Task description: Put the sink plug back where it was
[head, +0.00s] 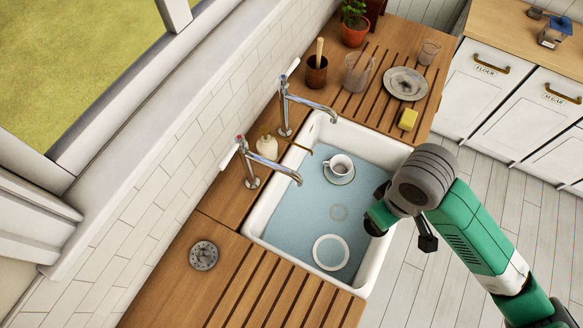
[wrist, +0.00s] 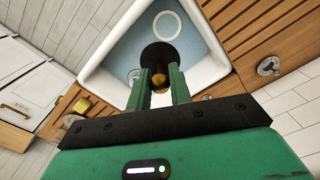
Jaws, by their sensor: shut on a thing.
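The sink plug (wrist: 160,54), a black disc with a brass-coloured part, is held between the fingers of my gripper (wrist: 158,82) in the wrist view. In the head view my gripper (head: 376,218) is over the right side of the white sink (head: 262,213), and the plug cannot be made out there. The sink holds bluish water. A round shape like a drain (head: 339,213) shows on its floor, left of my gripper. A round metal strainer-like disc (head: 203,255) lies on the wooden counter left of the sink.
In the sink are a white cup (head: 338,164) on a saucer and a pale plate (head: 331,252). Two taps (head: 268,162) (head: 306,103) reach over its back edge. A yellow sponge (head: 408,119), a grey plate (head: 405,83) and a glass jug (head: 357,72) stand on the far counter.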

